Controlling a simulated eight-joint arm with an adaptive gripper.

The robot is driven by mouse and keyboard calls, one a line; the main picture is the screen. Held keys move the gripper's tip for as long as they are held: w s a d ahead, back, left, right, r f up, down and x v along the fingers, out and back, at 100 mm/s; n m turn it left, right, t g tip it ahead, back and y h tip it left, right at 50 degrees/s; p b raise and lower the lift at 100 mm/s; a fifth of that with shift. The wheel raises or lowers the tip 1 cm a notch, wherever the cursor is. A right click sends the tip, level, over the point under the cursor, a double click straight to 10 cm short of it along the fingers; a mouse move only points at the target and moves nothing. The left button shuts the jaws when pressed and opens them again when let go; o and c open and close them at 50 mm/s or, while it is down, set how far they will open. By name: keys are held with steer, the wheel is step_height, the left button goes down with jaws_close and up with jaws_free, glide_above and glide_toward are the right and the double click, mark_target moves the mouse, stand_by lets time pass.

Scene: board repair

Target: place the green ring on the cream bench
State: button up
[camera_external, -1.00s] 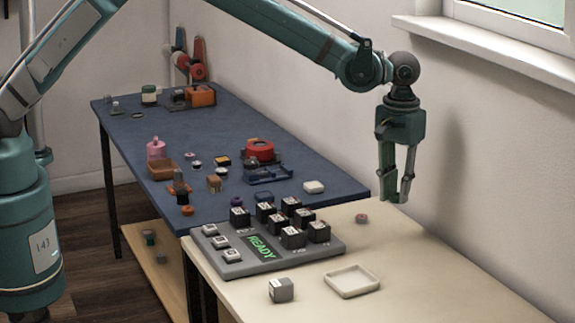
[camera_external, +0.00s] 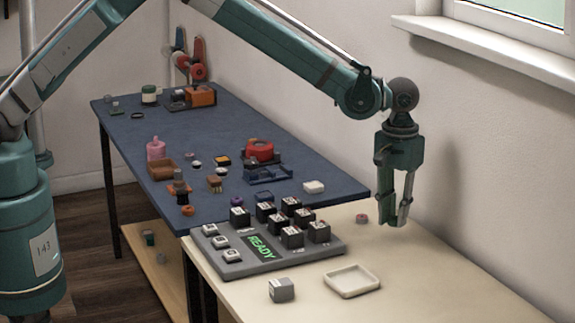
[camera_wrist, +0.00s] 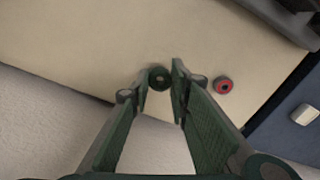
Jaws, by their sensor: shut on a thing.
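The green ring (camera_wrist: 160,78) shows between the fingertips of my gripper (camera_wrist: 160,72) in the wrist view. My gripper is shut on it. In the external view my gripper (camera_external: 396,223) points down over the far right part of the cream bench (camera_external: 445,285), near the wall. The ring cannot be made out there. The fingertips are low, close to the bench top; whether the ring touches it I cannot tell. The bench also fills much of the wrist view (camera_wrist: 70,50).
A small red-pink ring (camera_external: 361,218) lies on the bench beside my gripper. The blue bench (camera_external: 240,140) adjoins behind. The bench's right front is clear.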

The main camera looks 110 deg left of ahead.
mark_target(393, 240)
steer(key=shift+f+b, duration=0.3)
steer(key=shift+f, duration=1.55)
steer(key=shift+f, duration=0.1)
steer(key=o, duration=0.8)
steer(key=shift+c, duration=0.2)
step_height(393, 240, up, 12)
steer(key=p, duration=0.1)
steer(key=shift+p, duration=0.35)
